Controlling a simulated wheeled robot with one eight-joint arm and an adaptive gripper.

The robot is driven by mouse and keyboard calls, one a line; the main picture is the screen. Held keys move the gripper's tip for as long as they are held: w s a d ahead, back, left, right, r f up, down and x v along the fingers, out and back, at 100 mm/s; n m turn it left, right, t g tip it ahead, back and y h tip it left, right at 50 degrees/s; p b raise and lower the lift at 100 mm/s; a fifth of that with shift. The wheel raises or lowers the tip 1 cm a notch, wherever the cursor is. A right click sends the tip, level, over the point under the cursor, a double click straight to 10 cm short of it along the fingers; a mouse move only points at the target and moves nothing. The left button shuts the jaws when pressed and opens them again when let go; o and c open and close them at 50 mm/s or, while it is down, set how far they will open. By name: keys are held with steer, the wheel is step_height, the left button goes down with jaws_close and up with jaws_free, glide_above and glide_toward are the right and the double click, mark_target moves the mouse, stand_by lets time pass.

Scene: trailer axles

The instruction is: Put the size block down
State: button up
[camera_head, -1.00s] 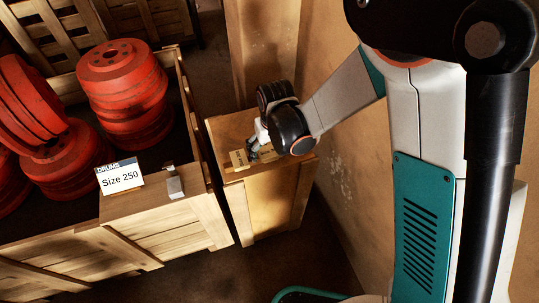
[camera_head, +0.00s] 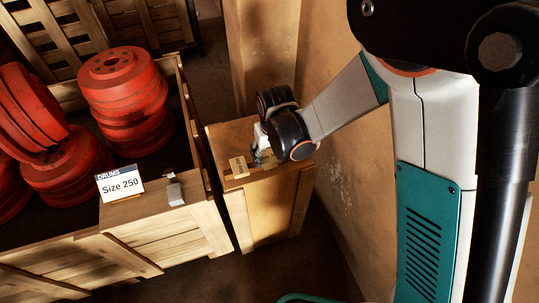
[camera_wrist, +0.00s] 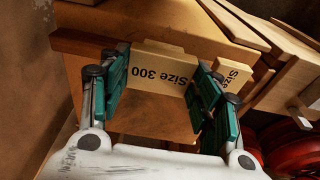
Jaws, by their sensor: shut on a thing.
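My gripper (camera_wrist: 160,92) is shut on a pale yellow block marked Size 300 (camera_wrist: 158,68), whose text is upside down in the wrist view. In the head view my gripper (camera_head: 260,157) is over the top of a small wooden crate (camera_head: 268,205), and the held block is mostly hidden there. I cannot tell whether the held block touches the crate top. A second size block (camera_wrist: 232,76) stands close to the right finger in the wrist view; it also shows on the crate in the head view (camera_head: 238,166).
A large crate (camera_head: 165,235) on the left holds several red drums (camera_head: 122,85) and bears a Size 250 sign (camera_head: 120,182). A small grey-topped piece (camera_head: 174,192) sits on its edge. A wall (camera_head: 340,140) rises close on the right of the small crate.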

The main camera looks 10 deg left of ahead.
mark_target(270, 157)
step_height(270, 157, up, 18)
steer(key=p, duration=0.6)
steer(key=w+a+f, duration=0.2)
steer(key=w+a, duration=0.1)
steer(key=w, duration=0.4)
steer(key=w+a+f, duration=0.2)
steer(key=w, duration=0.5)
step_height(270, 157, down, 20)
steer(key=b, duration=0.5)
steer(key=shift+w+a+r+b, duration=0.1)
steer(key=shift+w+r+b, duration=0.1)
steer(key=shift+b, duration=0.2)
steer(key=shift+f, duration=0.15)
steer(key=o, duration=1.1)
steer(key=shift+c, duration=0.2)
step_height(270, 157, up, 12)
steer(key=s+p, duration=0.1)
steer(key=p, duration=0.2)
steer(key=shift+s+d+p, duration=0.3)
steer(key=shift+d+p, duration=0.1)
steer(key=shift+d, duration=0.05)
